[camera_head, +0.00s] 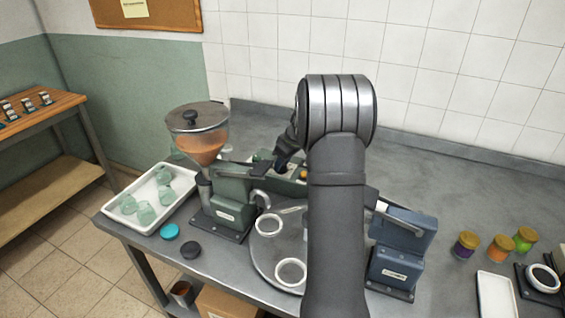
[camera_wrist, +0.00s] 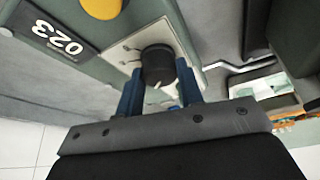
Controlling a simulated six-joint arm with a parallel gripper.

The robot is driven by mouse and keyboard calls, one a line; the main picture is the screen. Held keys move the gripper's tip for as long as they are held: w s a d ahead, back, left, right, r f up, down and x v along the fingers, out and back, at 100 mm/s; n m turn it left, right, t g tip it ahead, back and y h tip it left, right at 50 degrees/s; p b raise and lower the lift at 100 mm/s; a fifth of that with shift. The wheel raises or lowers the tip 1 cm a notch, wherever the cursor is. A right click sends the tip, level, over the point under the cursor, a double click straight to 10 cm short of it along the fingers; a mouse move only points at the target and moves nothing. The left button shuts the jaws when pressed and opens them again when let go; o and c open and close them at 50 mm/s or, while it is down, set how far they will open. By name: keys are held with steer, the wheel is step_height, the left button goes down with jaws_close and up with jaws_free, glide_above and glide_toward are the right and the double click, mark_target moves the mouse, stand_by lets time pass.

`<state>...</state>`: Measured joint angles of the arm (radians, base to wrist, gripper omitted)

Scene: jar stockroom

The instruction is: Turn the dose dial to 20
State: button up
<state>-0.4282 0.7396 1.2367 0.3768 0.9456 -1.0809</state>
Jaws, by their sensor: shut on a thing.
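The dose dial (camera_wrist: 155,62) is a round black knob with a white mark on its edge, set on a pale plate on a green housing (camera_wrist: 215,25). My gripper (camera_wrist: 158,71) has its two blue fingers on either side of the dial and is shut on it. A black display (camera_wrist: 62,40) on the same housing appears to read 023 in white digits. In the head view, my arm hides most of this housing, and the dial cannot be made out.
A hopper (camera_head: 204,150) of orange powder stands left of my arm, beside a white tray (camera_head: 133,222) of glass jars. A round plate with white rings (camera_head: 290,271) lies in front. A blue machine (camera_head: 400,245) and several lidded jars (camera_head: 498,249) stand right.

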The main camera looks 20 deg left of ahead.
steer(key=shift+n+g, duration=0.6)
steer(key=shift+n, duration=1)
steer(key=o, duration=1)
steer(key=shift+w, duration=0.1)
steer(key=v, duration=1.7)
steer(key=shift+d, duration=0.3)
steer(key=x, duration=1.7)
steer(key=shift+a, duration=0.3)
